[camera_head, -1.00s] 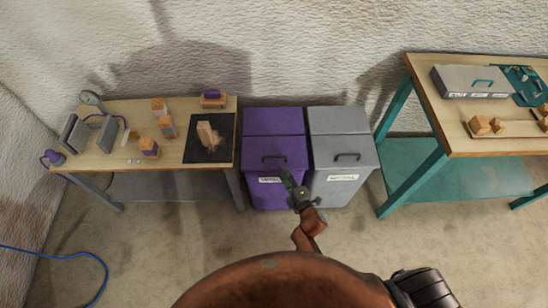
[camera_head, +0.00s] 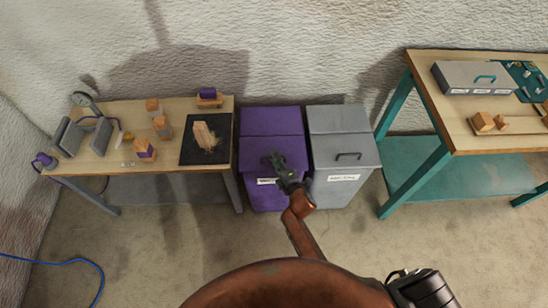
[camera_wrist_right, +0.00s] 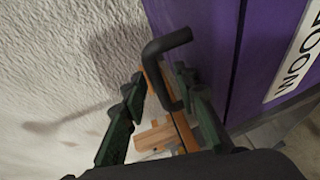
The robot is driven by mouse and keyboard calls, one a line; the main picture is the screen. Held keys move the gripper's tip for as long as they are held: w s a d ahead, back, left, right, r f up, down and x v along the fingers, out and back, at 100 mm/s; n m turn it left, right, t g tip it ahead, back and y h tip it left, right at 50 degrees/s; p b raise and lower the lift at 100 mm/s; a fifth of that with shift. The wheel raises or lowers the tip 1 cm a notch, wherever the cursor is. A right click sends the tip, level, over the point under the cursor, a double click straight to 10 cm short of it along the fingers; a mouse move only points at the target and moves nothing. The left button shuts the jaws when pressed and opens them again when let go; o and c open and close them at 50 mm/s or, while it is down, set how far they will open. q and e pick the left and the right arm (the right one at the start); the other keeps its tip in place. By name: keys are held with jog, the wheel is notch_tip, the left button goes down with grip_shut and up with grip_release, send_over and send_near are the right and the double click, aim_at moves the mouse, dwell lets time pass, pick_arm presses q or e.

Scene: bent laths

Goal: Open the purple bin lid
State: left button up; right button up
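The purple bin (camera_head: 258,190) stands on the floor between the two tables. Its purple lid (camera_head: 270,120) looks shut. My right gripper (camera_head: 273,160) is over the front part of the lid and hides the lid's handle in the head view. In the right wrist view the dark bar handle (camera_wrist_right: 170,42) stands out from the purple lid (camera_wrist_right: 205,45). The open fingers of the right gripper (camera_wrist_right: 160,78) are on either side of the handle, with gaps visible. My left gripper is not in view.
A grey bin (camera_head: 338,125) with its own handle stands close at the right. A wooden-topped table (camera_head: 110,166) with blocks and a black mat is at the left. A teal-legged workbench (camera_head: 425,80) is at the right. A blue cable (camera_head: 60,262) lies on the floor.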

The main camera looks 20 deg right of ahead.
jog(key=shift+c, duration=0.4)
grip_shut()
